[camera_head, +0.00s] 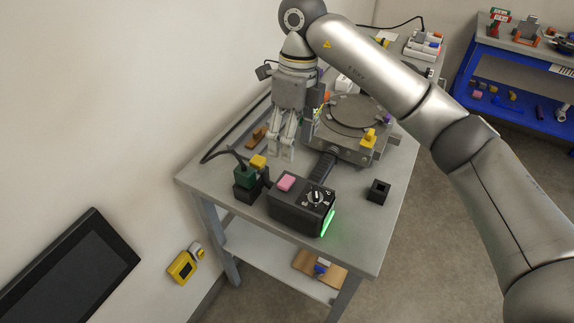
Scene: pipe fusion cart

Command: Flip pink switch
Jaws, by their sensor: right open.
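The pink switch (286,183) is a small raised pink block on top of a black control box (290,210), at the front of the grey table. The box also has a round dial (317,196) and a green glowing side. My right gripper (281,153) points down above the table, behind the pink switch and apart from it. It is open and nothing shows between its fingers. My left gripper is not in view.
A round metal fixture (355,122) with a yellow part (369,138) stands behind the box. A green and black block (245,177) is left of it, and a small black block (378,191) right. A blue workbench (510,60) stands far right.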

